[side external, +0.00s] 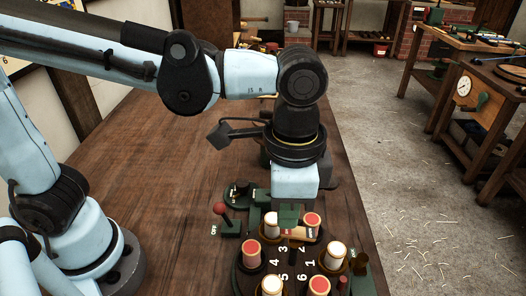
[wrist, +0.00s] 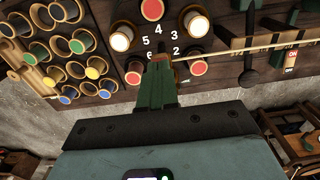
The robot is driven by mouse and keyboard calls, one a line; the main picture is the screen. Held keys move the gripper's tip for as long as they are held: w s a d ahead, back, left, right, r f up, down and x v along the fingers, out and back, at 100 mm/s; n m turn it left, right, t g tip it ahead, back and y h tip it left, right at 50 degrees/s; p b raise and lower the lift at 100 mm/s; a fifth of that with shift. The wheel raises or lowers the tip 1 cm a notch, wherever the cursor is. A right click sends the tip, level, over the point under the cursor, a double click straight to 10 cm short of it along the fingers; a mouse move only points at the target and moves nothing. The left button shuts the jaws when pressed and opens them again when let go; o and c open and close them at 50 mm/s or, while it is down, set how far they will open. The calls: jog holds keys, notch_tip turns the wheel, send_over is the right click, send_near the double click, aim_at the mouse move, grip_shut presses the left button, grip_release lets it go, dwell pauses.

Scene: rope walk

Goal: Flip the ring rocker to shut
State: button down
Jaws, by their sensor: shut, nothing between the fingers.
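I cannot tell for certain which part is the ring rocker. In the wrist view a small switch with a red and white ON mark (wrist: 292,57) sits at the right, apart from my gripper. In the side external view a red-ball lever (side external: 220,210) stands on a green base at the left of the round numbered plate. My gripper (side external: 289,220) points down over the plate's far part, among the bobbins. In the wrist view its green fingers (wrist: 160,66) are together and empty, near the plate's numbers. Whether the fingertips touch anything is unclear.
Red-topped and white-topped bobbins (side external: 251,252) ring the numbered plate. A dark knobbed lever (wrist: 249,77) stands right of my fingers in the wrist view. A rack of coloured spools (wrist: 57,68) lies at the left there. The wooden bench (side external: 150,190) is bare left of the plate.

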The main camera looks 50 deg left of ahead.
jog(key=shift+f, duration=0.9)
notch_tip(320, 180, up, 8)
dwell(1.1)
jog(key=shift+a, duration=0.1)
jog(key=w+a+f+n+t, duration=0.2)
jog(key=a+f+n+t, duration=0.1)
jog(key=a, duration=0.8)
jog(key=w+a+f+n+t, duration=0.2)
jog(key=a+f+n+t, duration=0.2)
jog(key=a, duration=0.7)
jog(key=shift+f+n, duration=0.5)
jog(key=shift+n, duration=0.5)
